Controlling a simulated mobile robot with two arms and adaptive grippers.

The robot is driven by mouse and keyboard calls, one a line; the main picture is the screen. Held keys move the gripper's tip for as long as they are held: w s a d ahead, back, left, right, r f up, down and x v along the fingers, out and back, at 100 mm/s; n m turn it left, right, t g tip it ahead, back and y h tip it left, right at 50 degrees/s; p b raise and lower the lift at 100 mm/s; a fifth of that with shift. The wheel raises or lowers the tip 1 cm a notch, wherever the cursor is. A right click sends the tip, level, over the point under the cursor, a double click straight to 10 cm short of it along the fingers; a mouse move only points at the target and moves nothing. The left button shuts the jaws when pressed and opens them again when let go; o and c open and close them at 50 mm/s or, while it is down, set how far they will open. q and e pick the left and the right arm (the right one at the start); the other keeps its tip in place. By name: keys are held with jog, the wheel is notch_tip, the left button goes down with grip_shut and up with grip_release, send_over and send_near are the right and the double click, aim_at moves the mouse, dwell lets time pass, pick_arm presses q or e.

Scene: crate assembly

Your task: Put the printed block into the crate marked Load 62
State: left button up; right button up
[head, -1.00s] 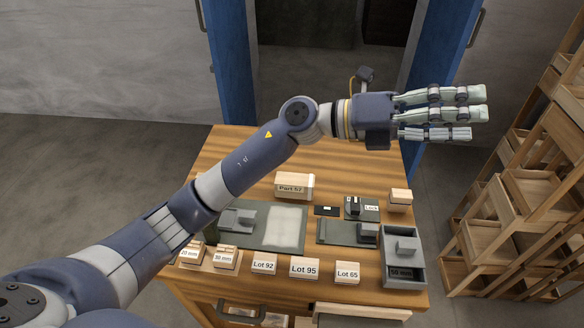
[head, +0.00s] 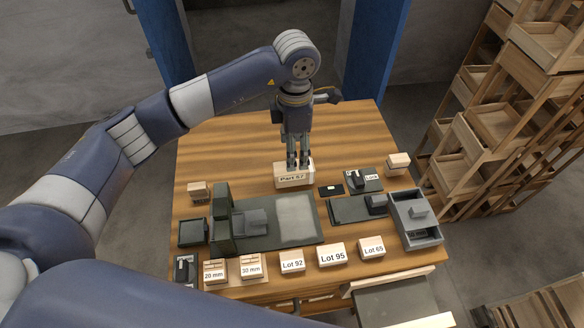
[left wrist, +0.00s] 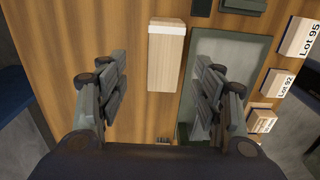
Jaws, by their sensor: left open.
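A pale wooden block printed "Part 57" or similar (head: 294,181) lies on the wooden table toward the back. My left gripper (head: 299,165) points down right over it. In the left wrist view the open fingers (left wrist: 163,90) stand on either side of the block (left wrist: 165,58), with gaps on both sides; I cannot tell how far above it they are. No crate with a readable "Load 62" mark shows. Open wooden crates (head: 488,139) sit on a rack at the right, with no labels legible. My right gripper is not in view.
Blocks marked Lot 92 (head: 291,262), Lot 95 (head: 332,255) and Lot 65 (head: 373,247) line the table's front. A green fixture plate (head: 262,238) lies in front of the block. A grey bin (head: 431,238) stands at the right. The table's back is clear.

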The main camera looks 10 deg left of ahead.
aim_at(294, 173)
pick_arm(q)
notch_tip(294, 173, down, 2)
jog(key=shift+d+f, duration=0.15)
jog(key=shift+f+p, duration=0.3)
jog(key=shift+s+f, duration=0.1)
jog(key=shift+f, duration=0.1)
jog(key=f+p, duration=0.1)
jog(key=f, duration=0.1)
jog(key=f+p, duration=0.1)
jog(key=f, duration=0.1)
jog(key=shift+s+f+p, duration=0.1)
jog(key=shift+s+p, duration=0.15)
jog(key=shift+p, duration=0.1)
jog(key=shift+f, duration=0.35)
jog(key=shift+w, duration=0.1)
jog(key=c, duration=1.3)
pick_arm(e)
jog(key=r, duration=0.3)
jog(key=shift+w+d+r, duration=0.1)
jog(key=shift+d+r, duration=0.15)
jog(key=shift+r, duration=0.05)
pick_arm(q)
jog(key=shift+r, duration=0.15)
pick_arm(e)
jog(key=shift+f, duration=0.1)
